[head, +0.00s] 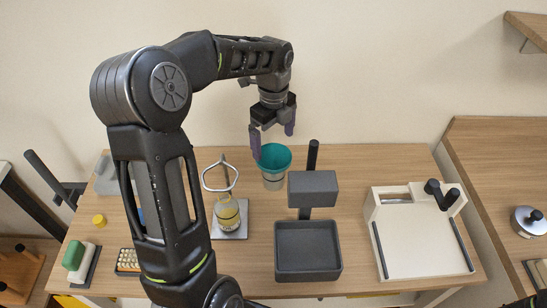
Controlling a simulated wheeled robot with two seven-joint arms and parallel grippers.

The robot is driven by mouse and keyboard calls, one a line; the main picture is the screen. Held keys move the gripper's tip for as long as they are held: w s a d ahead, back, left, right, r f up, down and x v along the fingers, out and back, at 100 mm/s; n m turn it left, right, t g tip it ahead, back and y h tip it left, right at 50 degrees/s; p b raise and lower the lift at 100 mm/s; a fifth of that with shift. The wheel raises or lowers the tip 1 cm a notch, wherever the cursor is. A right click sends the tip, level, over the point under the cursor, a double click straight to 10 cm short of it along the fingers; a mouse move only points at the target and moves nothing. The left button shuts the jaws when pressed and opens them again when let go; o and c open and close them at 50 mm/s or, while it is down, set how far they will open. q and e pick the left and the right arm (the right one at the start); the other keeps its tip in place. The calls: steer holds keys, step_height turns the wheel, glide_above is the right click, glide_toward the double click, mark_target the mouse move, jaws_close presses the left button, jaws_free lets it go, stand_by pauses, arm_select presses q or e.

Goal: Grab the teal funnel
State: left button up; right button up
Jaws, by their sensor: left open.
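The teal funnel (275,158) is at the back middle of the wooden table, wide mouth up. Below its rim is a pale, clear-looking part; I cannot tell whether it is the funnel's lower body or a vessel under it. My left gripper (273,143) points down from above, its two purple-grey fingers apart with nothing between them. The left fingertip overlaps the funnel's left rim in the picture; the right one is above and behind its right side. I cannot tell whether they touch it. My right gripper is not in view.
A flask of yellow liquid (228,216) stands on a grey plate with a ring stand (220,178) just left of the funnel. A dark grey post device with a tray (308,275) is close on the right. A cream box (425,245) is farther right.

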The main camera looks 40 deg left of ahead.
mark_target(274, 156)
arm_select(q)
steer(key=shift+w+f, duration=0.1)
steer(key=shift+f, duration=1.3)
step_height(274, 156, down, 5)
steer(key=b, duration=0.4)
steer(key=shift+f, duration=0.15)
steer(key=shift+c, duration=0.3)
steer(key=c, duration=1)
